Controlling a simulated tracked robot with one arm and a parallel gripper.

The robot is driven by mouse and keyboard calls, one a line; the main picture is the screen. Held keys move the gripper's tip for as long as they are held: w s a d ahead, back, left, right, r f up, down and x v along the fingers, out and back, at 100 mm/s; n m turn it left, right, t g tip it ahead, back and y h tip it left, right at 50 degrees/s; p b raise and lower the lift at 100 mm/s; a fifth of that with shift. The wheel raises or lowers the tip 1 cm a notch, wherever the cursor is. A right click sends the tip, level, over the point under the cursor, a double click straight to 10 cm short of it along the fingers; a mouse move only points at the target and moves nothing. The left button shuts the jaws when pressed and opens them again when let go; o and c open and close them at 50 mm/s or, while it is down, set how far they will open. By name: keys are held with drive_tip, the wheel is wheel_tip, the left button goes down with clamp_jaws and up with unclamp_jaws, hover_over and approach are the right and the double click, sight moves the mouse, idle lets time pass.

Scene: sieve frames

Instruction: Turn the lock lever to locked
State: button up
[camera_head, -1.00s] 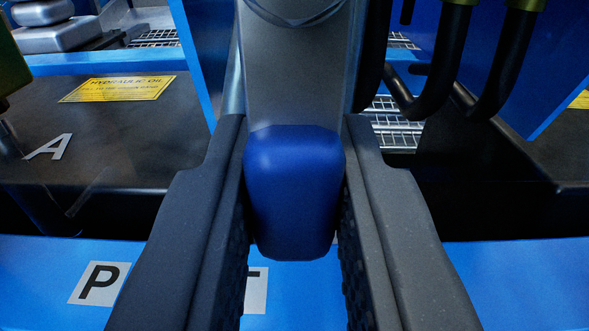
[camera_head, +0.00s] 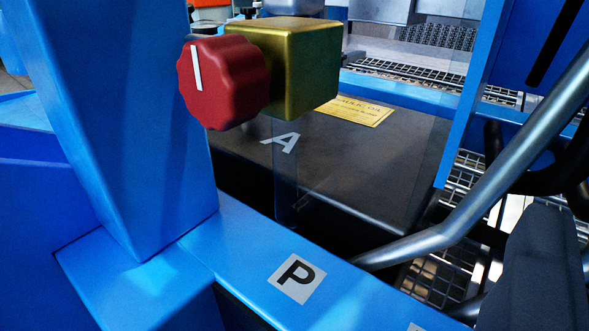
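The blue-ended lever from the earlier view is not visible now. A bent metal rod (camera_head: 472,214) rises from lower centre to the upper right. I cannot tell whether it belongs to the lock lever. A red scalloped knob (camera_head: 228,88) with a white line, nearly upright, sits on the front of a brass-coloured block (camera_head: 308,70). I cannot tell whether this knob is part of the lock. Of my gripper (camera_head: 545,270), only a dark finger part shows at the lower right edge. Its other finger and whatever lies between them are out of view.
A blue post (camera_head: 125,120) stands at left, on a blue frame beam with a "P" label (camera_head: 297,278). Behind is a dark tank top (camera_head: 390,150) marked "A" with a yellow label (camera_head: 356,111). Dark hoses (camera_head: 570,160) and metal grating (camera_head: 440,280) are at right.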

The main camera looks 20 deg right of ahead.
drive_tip(key=v, duration=1.3)
drive_tip(key=shift+s+a, duration=0.2)
drive_tip(key=shift+a, duration=0.15)
drive_tip(key=shift+f, duration=0.1)
